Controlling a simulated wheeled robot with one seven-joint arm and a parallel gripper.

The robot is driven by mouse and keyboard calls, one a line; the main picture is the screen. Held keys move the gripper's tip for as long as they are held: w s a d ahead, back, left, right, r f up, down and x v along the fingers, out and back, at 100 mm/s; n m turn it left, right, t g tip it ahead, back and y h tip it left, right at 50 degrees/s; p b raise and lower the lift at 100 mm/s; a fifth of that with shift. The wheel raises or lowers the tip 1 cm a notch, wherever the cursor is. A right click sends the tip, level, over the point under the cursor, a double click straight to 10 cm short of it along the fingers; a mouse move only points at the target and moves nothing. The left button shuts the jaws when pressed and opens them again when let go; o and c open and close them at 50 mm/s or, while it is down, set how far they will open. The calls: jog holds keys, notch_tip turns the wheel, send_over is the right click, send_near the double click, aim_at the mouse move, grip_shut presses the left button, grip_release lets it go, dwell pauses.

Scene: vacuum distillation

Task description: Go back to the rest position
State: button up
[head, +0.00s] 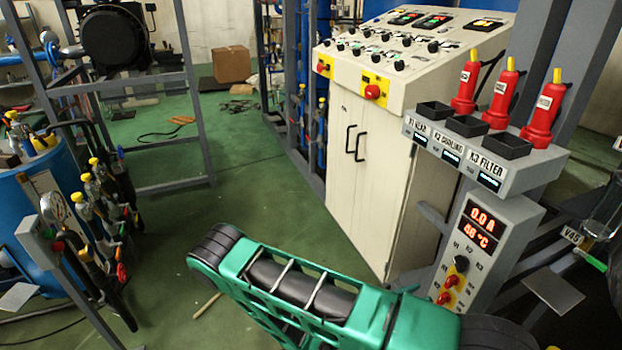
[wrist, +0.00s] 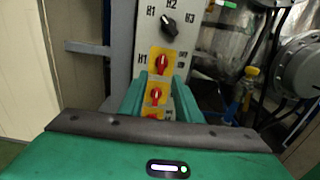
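My gripper (wrist: 161,80) shows in the wrist view as two green fingers standing apart, with nothing held between them. The switch panel appears behind and between the fingers, with a black selector knob (wrist: 169,25) above and red switches on yellow plates (wrist: 162,63) below. Whether a finger touches the panel cannot be told. In the head view my green arm (head: 300,285) reaches across the lower middle towards the panel; the fingers cannot be made out there. The same panel (head: 470,255) shows a lit display, a black knob and red switches.
A cream control cabinet (head: 375,155) stands behind my arm. A grey shelf (head: 485,160) above the panel carries red plugs and black sockets. A blue drum (head: 45,215) and a tool stand are at left. Green floor (head: 165,245) is open between them. Pipes and a blue-yellow valve (wrist: 245,90) lie right of the panel.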

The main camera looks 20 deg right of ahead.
jog(key=s+a+r+m+y, duration=0.1)
jog(key=s+r+m+y, duration=0.3)
jog(key=r+m+y, duration=0.2)
jog(key=s+a+r+m+g+y, duration=0.1)
jog(key=s+r+m+y, duration=0.3)
jog(key=r+m, duration=0.7)
jog(key=s+a+r+m+y, duration=0.3)
jog(key=s+r+m+y, duration=0.2)
jog(key=r, duration=0.9)
jog(key=m+y, duration=0.3)
jog(key=shift+a+r+m+g, duration=0.25)
jog(key=shift+m+g, duration=0.05)
